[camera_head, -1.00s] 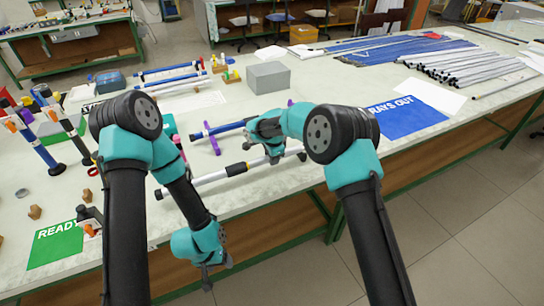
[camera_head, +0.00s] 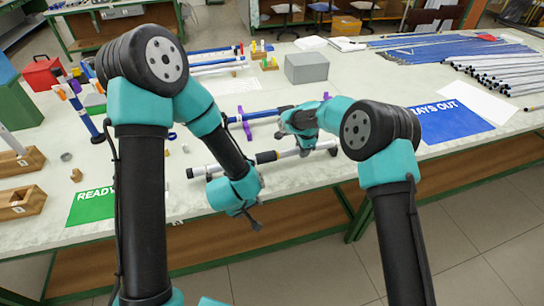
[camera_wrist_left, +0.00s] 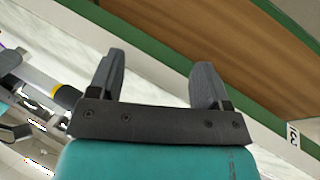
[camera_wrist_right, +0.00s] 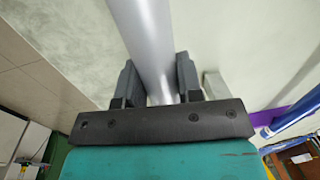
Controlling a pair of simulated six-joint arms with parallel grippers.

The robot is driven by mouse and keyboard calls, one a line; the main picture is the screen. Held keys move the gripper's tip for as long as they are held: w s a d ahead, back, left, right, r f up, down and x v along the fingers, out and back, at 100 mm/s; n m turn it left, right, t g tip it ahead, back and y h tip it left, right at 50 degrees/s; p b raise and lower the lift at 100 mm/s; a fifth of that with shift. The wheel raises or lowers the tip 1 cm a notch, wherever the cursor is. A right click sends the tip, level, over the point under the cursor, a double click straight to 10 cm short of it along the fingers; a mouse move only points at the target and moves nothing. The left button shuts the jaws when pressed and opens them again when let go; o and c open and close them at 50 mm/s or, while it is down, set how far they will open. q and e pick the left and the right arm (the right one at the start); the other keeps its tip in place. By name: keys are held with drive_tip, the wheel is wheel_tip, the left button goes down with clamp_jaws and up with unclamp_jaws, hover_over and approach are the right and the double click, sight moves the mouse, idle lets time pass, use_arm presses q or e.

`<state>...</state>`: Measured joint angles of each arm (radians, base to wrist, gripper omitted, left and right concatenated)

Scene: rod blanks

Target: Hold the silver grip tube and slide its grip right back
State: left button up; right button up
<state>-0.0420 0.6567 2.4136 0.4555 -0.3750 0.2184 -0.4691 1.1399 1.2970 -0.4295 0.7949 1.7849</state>
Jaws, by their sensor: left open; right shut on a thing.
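The silver grip tube (camera_head: 225,167) lies left to right near the table's front edge in the head view, with a dark end cap and a black grip (camera_head: 266,157) part-way along. My right gripper (camera_head: 303,151) is shut on the bare tube, right of the grip. In the right wrist view the tube (camera_wrist_right: 146,38) runs between its fingers (camera_wrist_right: 158,85). My left gripper (camera_head: 256,222) is open and empty, apart from the tube, by the table's front edge. The left wrist view shows its spread fingers (camera_wrist_left: 160,80), with the tube (camera_wrist_left: 30,68) off to the left.
A blue tube (camera_head: 264,115) rests on purple stands (camera_head: 246,125) just behind. A green READY mat (camera_head: 92,206) lies at the left, a blue TRAYS OUT mat (camera_head: 450,122) at the right. A grey box (camera_head: 306,68) stands farther back. Wooden blocks (camera_head: 20,203) stand at far left.

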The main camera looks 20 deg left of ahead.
use_arm(q)
drive_tip(key=w+d+r+n+t, duration=0.1)
drive_tip(key=w+r+n+t, duration=0.1)
drive_tip(key=w+r+n, duration=0.3)
drive_tip(key=n+t+y, duration=0.2)
drive_tip(key=n, duration=0.8)
approach(270, 156)
drive_tip(key=shift+s+d, duration=0.1)
drive_tip(key=x, duration=1.2)
drive_tip(key=shift+c, duration=0.4)
